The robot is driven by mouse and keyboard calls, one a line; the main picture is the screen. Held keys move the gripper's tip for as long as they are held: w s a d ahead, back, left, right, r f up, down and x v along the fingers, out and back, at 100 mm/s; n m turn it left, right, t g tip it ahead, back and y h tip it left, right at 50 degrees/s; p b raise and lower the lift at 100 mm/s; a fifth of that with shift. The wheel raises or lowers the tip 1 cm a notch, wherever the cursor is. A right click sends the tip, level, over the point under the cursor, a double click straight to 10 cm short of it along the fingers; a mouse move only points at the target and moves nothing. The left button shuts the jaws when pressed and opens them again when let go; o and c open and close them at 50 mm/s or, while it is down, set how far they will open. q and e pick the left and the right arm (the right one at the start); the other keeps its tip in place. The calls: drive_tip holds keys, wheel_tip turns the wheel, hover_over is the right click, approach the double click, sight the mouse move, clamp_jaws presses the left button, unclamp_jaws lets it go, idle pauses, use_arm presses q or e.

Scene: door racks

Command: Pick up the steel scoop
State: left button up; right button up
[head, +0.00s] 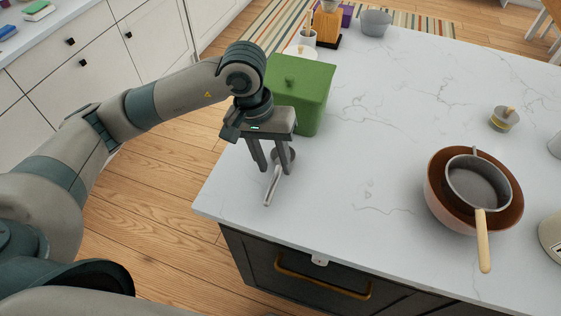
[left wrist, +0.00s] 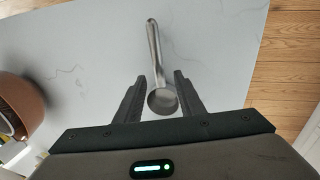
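The steel scoop (head: 272,188) lies on the white marble counter (head: 345,165), close to its left edge in the head view. My left gripper (head: 271,170) points down over it, with the scoop's bowl partly hidden behind the fingers. In the left wrist view the gripper (left wrist: 166,92) is open, and the scoop (left wrist: 154,45) shows its bowl between the two fingers and its handle reaching away past the fingertips. I see no grip on the scoop; the exact height of the fingers above the counter is hard to tell. My right gripper is not in view.
A green box (head: 303,92) stands just behind my left gripper. A brown bowl (head: 436,197) with a wooden-handled saucepan (head: 478,184) in it stands at the right. The counter's middle is clear.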

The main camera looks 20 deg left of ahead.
use_arm(q)
drive_tip(key=shift+d+f, duration=0.15)
drive_tip(key=shift+f, duration=0.6)
drive_tip(key=shift+d+f, duration=0.1)
drive_tip(key=shift+f, duration=0.1)
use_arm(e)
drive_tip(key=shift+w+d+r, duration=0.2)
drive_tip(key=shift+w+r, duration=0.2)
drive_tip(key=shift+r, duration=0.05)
use_arm(q)
clamp_jaws()
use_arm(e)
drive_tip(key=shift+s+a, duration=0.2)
